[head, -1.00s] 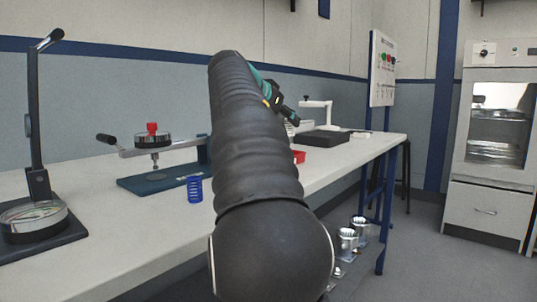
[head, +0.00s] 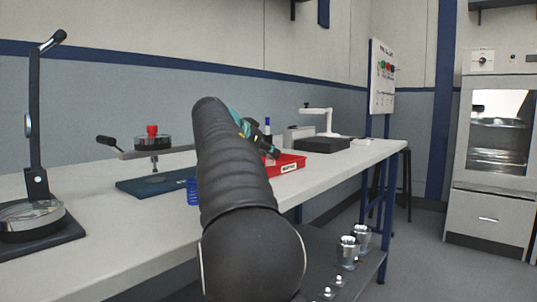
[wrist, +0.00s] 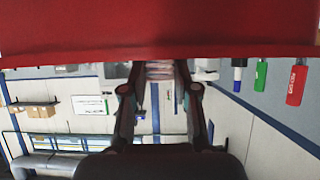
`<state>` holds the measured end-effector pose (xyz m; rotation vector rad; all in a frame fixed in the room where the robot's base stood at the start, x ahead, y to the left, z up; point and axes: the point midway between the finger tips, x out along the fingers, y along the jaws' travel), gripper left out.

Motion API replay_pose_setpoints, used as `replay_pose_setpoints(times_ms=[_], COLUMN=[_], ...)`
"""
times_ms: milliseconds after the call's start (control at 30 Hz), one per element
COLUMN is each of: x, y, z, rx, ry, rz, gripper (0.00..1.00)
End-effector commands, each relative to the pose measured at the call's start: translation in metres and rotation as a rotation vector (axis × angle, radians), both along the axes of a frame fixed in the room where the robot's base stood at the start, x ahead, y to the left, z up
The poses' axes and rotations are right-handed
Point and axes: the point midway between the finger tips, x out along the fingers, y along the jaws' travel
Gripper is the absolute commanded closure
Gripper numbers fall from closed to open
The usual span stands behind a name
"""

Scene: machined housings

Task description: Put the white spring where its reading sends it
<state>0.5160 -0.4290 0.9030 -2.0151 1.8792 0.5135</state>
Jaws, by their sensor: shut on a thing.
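My gripper (wrist: 158,90) is shut on the white spring (wrist: 158,70), whose pale coils show between the fingertips in the wrist view. In the head view my gripper (head: 270,152) is at the red tray (head: 291,168), partly hidden by my arm, and the spring cannot be made out there. The red tray has a white label on its front, too small to read. A large red surface (wrist: 150,30), seemingly the tray wall, fills the top of the wrist view, very close to the fingertips. Whether the spring touches the tray I cannot tell.
A blue spring (head: 192,191) stands on the bench (head: 130,235) beside a lever press (head: 152,143) with a red knob. A white-armed device (head: 318,130) stands behind the tray. Metal housings (head: 352,245) sit on the lower shelf.

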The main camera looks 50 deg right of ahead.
Motion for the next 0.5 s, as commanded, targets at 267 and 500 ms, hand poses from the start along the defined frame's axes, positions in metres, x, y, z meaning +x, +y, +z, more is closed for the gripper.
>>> replay_pose_setpoints(times_ms=[267, 500], x=[0.0, 0.0002], y=[0.0, 0.0001], z=[-0.0042, -0.0027], rx=[0.0, 0.001], ry=[0.0, 0.001], rz=[0.0, 0.0], gripper=[1.0, 0.46])
